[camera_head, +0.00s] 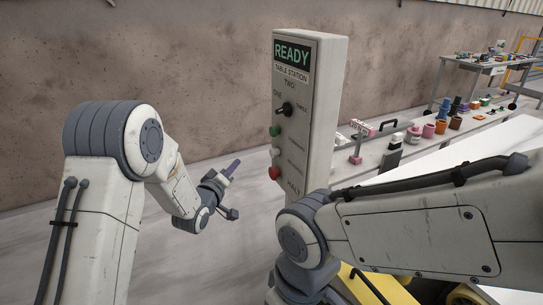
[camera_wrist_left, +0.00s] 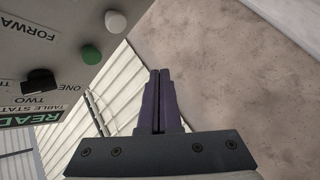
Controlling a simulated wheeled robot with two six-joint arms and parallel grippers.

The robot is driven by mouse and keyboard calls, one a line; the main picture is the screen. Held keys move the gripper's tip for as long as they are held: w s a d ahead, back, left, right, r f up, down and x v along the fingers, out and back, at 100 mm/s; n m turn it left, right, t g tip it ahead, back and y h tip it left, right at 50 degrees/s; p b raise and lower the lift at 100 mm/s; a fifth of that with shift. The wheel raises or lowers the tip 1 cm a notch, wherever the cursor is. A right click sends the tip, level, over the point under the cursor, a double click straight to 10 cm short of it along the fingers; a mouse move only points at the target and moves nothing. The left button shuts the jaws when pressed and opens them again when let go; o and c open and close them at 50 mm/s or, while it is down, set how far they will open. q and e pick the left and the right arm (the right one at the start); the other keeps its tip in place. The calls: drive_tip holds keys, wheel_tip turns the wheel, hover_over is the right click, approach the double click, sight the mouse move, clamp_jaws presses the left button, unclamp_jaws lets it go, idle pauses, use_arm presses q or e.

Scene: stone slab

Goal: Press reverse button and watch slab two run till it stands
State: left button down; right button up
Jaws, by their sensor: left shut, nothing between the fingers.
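The control post (camera_head: 316,110) stands upright, its sign reading READY and TABLE STATION. Its face has a black selector knob (camera_head: 284,108) among the marks ONE, TWO and THREE, a green button (camera_head: 275,131), a white button (camera_head: 275,153) and a red button (camera_head: 274,172). HALT reads beneath the red one; the label beneath the white one is too small to read. My left gripper (camera_head: 234,166) is shut and empty, left of the post and apart from it. In the left wrist view, its closed fingers (camera_wrist_left: 159,80) point past the green (camera_wrist_left: 91,54) and white (camera_wrist_left: 116,22) buttons. Slab two cannot be singled out.
A long bench (camera_head: 375,160) with cups and small items runs behind the post. A white flat surface (camera_head: 450,152) lies at the right, partly behind my right arm. A brown stone wall (camera_head: 180,60) stands behind. Floor left of the post is clear.

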sight(274, 153)
use_arm(q)
drive_tip(key=w+d, duration=0.3)
drive_tip(key=d, duration=0.5)
drive_tip(key=shift+w+d, duration=0.15)
drive_tip(key=shift+w, duration=0.05)
idle(0.3)
drive_tip(key=shift+d, duration=0.1)
idle(1.8)
drive_tip(key=shift+w+d, duration=0.15)
drive_tip(key=shift+d, duration=0.1)
